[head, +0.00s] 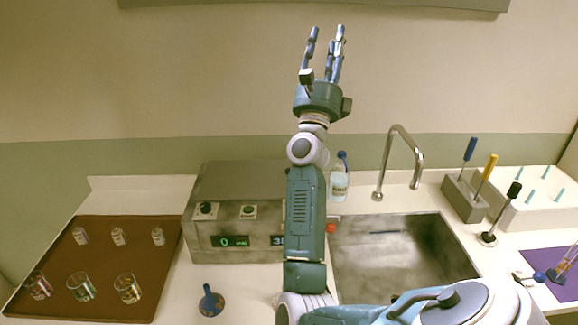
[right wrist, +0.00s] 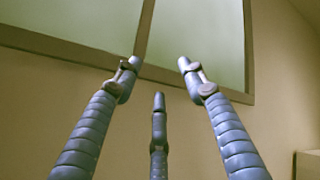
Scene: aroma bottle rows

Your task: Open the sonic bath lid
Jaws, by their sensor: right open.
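The sonic bath (head: 236,205) is a grey metal box with knobs and a lit green display on its front. It stands on the counter left of the sink, and its flat top looks closed. My right arm crosses in front of its right part and hides it there. My right gripper (head: 325,50) is raised well above the bath, fingers pointing up and spread, with nothing between them. In the right wrist view its three fingers (right wrist: 158,85) are apart and empty, facing the wall and a window-like panel. My left gripper is not in view.
A brown tray (head: 100,262) with several small glass vessels lies at the left. A blue-handled item (head: 210,301) stands before the bath. The sink (head: 395,255) with its tap (head: 401,150) is right of my arm. A tool holder (head: 464,197) and white rack (head: 532,203) stand further right.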

